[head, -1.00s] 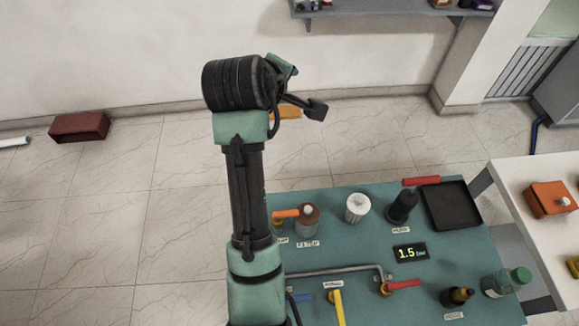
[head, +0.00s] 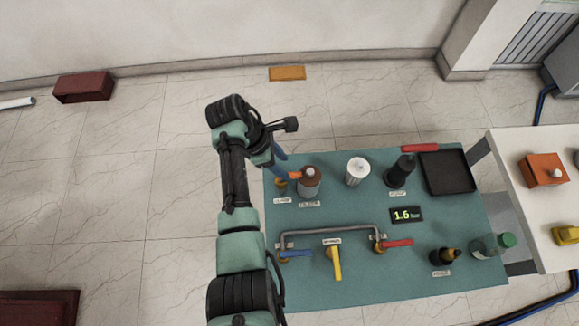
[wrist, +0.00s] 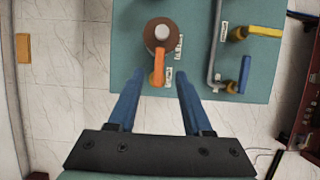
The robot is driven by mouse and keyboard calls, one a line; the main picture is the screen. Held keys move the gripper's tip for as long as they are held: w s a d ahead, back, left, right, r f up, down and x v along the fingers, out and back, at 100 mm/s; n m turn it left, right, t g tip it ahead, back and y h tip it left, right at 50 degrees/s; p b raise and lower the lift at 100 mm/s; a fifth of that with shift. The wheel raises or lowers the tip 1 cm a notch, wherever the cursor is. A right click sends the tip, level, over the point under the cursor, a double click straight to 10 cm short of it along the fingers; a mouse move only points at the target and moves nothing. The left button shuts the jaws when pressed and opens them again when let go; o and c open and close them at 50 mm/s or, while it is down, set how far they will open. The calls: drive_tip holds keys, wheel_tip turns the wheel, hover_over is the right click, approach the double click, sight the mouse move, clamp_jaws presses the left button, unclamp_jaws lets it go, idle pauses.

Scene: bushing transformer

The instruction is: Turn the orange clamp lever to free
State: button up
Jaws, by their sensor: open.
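The orange clamp lever (head: 295,176) is at the back left of the teal table (head: 350,290), beside a brown filter (head: 311,188). In the wrist view the lever (wrist: 158,66) points from the brown filter (wrist: 152,40) toward my wrist. My gripper (wrist: 161,73) is open there, with one blue finger on each side of the lever's outer end. I cannot tell whether a finger touches it or how the heights compare. In the head view my gripper (head: 279,160) is at the table's back left corner and partly hides the lever and its base.
A pipe (head: 325,230) with blue (head: 297,254), yellow (head: 335,262) and red (head: 397,243) levers stands nearer the front. A white canister (head: 358,171), a dark pump (head: 400,174) and a black tray (head: 448,172) line the back. A display (head: 406,215) reads 1.5.

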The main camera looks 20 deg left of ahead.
sight(292, 174)
drive_tip(key=shift+x, duration=2.5)
drive_tip(key=shift+c, duration=0.3)
drive_tip(key=shift+a, duration=0.1)
clamp_jaws()
